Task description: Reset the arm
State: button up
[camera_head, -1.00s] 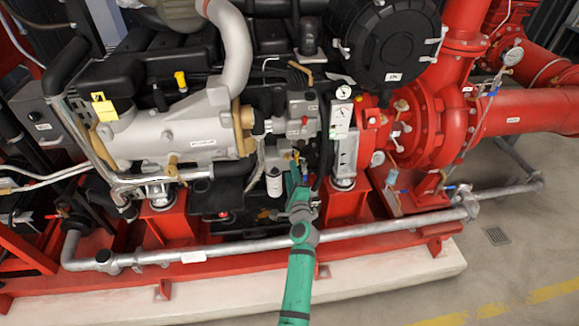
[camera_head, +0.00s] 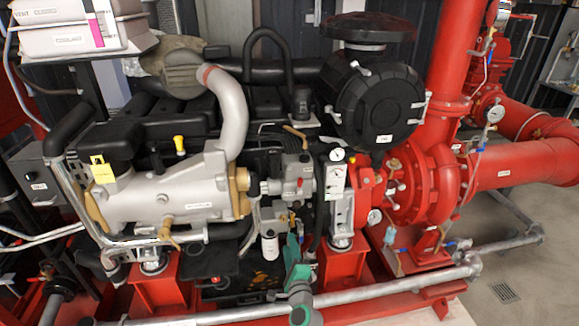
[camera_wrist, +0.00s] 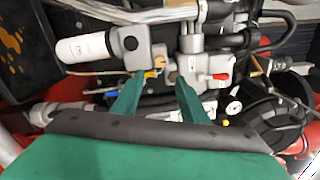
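My gripper (camera_wrist: 157,90) shows in the wrist view as two green fingers spread apart with nothing between them. It is open and faces the engine's grey valve block (camera_wrist: 203,68) and a small yellow-and-blue fitting (camera_wrist: 152,74). In the head view my green gripper (camera_head: 292,244) is low in the middle, in front of the engine and just right of the white filter (camera_head: 270,246). Its fingertips are partly hard to make out there. Whether they touch anything cannot be told.
A silver pipe (camera_head: 370,295) runs along the front of the red frame, behind my arm. The red pump (camera_head: 425,180) and its piping stand at right. The black round housing (camera_head: 372,100) is above. Open floor (camera_head: 515,270) shows at lower right.

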jog(key=s+d+f+n+g+h, duration=0.1)
jog(key=s+f+n, duration=0.25)
jog(key=s, duration=0.65)
jog(key=s+d+f+n+h, duration=0.1)
jog(key=s+d+f+n, duration=0.2)
jog(key=s, duration=0.8)
jog(key=s+f+n+g+h, duration=0.1)
jog(key=s+f+n, duration=0.3)
jog(key=s, duration=0.6)
jog(key=s+a+r+n, duration=0.2)
jog(key=s+r+n, duration=0.2)
jog(key=s, duration=0.8)
jog(key=s+a+r+n, duration=0.2)
jog(key=s+r+n, duration=0.2)
jog(key=s+r, duration=0.4)
jog(key=s, duration=0.4)
jog(key=shift+s+n, duration=0.3)
jog(key=shift+n, duration=0.05)
jog(key=shift+a, duration=0.1)
jog(key=c, duration=0.3)
jog(key=shift+w, duration=0.1)
